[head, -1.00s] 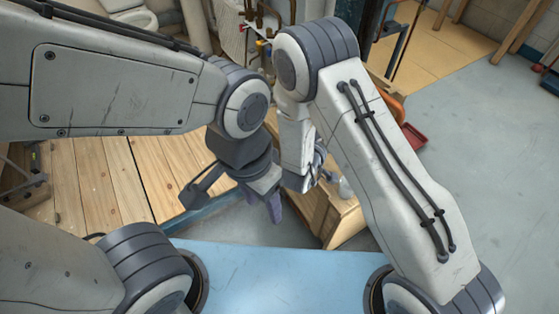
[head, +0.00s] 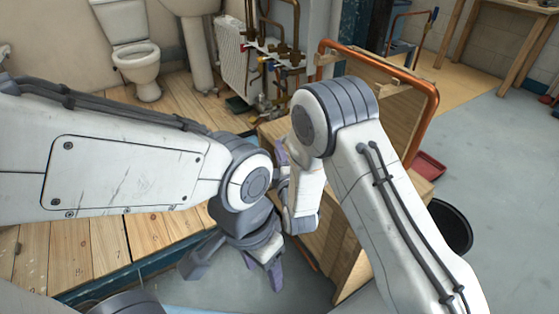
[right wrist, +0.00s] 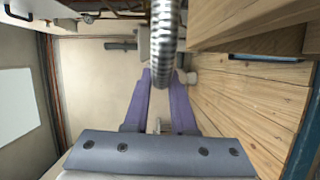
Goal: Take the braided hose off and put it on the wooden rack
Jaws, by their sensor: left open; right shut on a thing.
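The ribbed silver braided hose (right wrist: 165,45) runs down from the top of the right wrist view to my right gripper (right wrist: 161,76). The purple fingers are shut on the hose near its lower end. In the head view my right gripper (head: 281,152) is mostly hidden by its own arm, and I cannot make out the hose there. My left gripper (head: 236,271) is lower in the head view, open and empty, its fingers spread. A wooden unit (head: 345,245) with a copper pipe stands behind my right arm; I cannot tell whether it is the wooden rack.
A white radiator (head: 229,55) with copper pipes and valves stands at the back. A toilet (head: 137,60) and a basin pedestal (head: 201,50) are to its left. Wooden floorboards (head: 60,255) lie at left. A black bucket (head: 453,228) and red tray (head: 430,165) are at right.

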